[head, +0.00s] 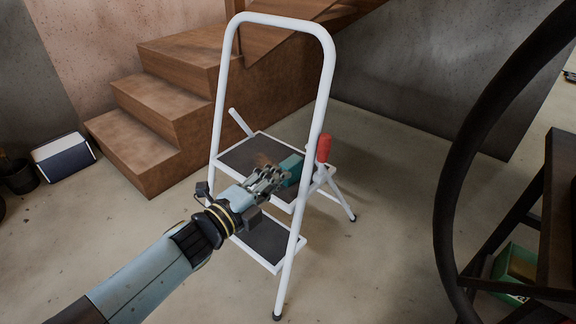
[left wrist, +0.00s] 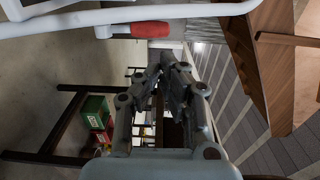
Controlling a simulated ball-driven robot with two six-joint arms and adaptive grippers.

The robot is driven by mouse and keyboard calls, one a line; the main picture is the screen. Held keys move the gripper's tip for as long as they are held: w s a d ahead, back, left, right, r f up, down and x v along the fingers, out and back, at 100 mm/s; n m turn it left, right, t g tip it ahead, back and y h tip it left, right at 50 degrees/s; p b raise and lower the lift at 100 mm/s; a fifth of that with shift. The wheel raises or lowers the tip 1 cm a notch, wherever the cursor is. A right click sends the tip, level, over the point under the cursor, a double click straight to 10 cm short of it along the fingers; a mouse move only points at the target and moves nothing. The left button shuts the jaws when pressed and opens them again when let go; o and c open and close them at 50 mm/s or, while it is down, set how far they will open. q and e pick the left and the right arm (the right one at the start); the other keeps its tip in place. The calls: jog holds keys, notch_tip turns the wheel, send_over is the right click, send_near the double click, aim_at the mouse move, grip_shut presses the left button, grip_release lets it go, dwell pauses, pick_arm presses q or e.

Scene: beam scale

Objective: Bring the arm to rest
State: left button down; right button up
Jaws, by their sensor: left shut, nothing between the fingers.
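My left gripper (head: 277,177) reaches into the white frame of a step ladder (head: 220,100). Its fingers are shut with nothing between them, in front of the ladder's upper dark step (head: 240,152). In the left wrist view the closed fingers (left wrist: 170,75) show in the middle, with a white ladder tube and a red grip (left wrist: 146,29) above them. A teal block (head: 291,167) shows just beyond the fingertips; I cannot tell whether they touch. My right gripper is not in view.
The red grip (head: 323,148) is right of the gripper. Wooden stairs (head: 150,110) rise behind. A cooler box (head: 63,157) stands at left. A dark hoop (head: 445,190) and a rack with a green crate (head: 515,270) are at right.

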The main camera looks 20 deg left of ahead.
pick_arm(q)
jog(key=s+a+f+n+g+y+p, duration=0.1)
jog(key=s+a+f+n+g+y, duration=0.3)
jog(key=s+f, duration=0.75)
jog(key=s+a+f+n+g+y+p, duration=0.1)
jog(key=s+a+f+n+g, duration=0.3)
jog(key=s+f, duration=0.75)
jog(key=s+a+f+n+g, duration=0.1)
jog(key=s+f+n+g, duration=0.1)
jog(key=s, duration=0.8)
jog(key=s+a+f+n+g+y, duration=0.1)
jog(key=s+f+n+g, duration=0.2)
jog(key=s, duration=0.7)
jog(key=s+a+f+n+g+y, duration=0.1)
jog(key=s+f+n+g, duration=0.2)
jog(key=s+f+n, duration=0.3)
jog(key=s+n, duration=0.2)
jog(key=s, duration=0.2)
jog(key=shift+a+n, duration=0.2)
jog(key=shift+n, duration=0.2)
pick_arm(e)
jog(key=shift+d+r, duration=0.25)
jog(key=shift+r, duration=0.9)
